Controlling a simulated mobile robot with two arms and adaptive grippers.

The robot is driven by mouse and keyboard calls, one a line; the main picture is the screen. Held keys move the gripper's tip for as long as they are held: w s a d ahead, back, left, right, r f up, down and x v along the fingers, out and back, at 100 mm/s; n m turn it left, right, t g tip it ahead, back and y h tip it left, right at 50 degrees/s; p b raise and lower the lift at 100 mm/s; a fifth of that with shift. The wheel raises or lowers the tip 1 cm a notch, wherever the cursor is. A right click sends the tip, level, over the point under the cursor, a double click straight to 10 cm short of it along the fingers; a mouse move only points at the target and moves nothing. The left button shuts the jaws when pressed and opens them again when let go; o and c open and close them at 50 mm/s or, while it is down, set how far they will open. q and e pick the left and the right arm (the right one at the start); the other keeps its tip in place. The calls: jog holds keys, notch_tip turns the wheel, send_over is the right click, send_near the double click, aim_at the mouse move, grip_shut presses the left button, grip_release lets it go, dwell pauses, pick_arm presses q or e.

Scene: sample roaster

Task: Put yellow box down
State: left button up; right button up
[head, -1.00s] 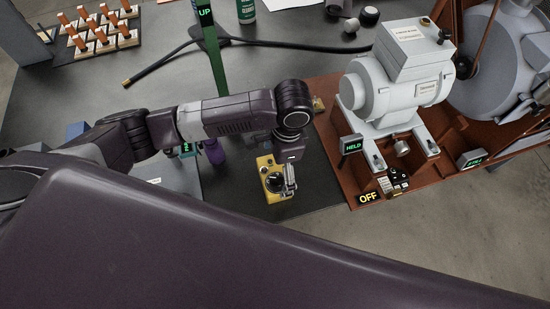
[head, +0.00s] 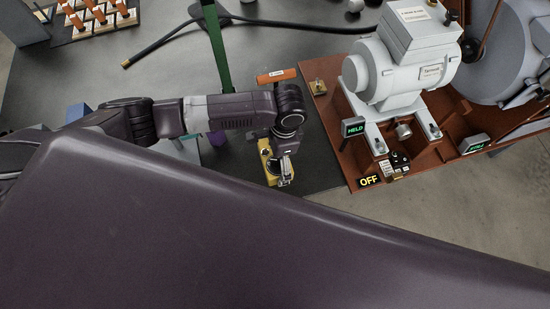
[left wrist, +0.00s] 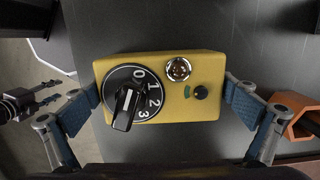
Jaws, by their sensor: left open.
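The yellow box (head: 264,160) lies on the dark table top, partly hidden by my left wrist in the head view. In the left wrist view the yellow box (left wrist: 182,106) is face up, with a black numbered dial, a round lamp and a small knob. My left gripper (head: 284,172) is over it. In the left wrist view the left gripper (left wrist: 161,107) is open, with one blue pad close beside each short end of the box. I cannot tell whether the pads touch it. A dark jointed tool, seemingly my right gripper (left wrist: 38,100), shows at that view's left edge.
An orange-faced block (head: 276,75) lies beyond my left arm. The brown base (head: 338,160) with the grey motor (head: 395,75) stands to the right. A green post (head: 215,50) and a black hose (head: 160,43) are behind. The table's front edge is close to the box.

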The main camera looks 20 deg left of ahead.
pick_arm(q)
jog(key=shift+w, duration=0.1)
jog(key=c, duration=1.5)
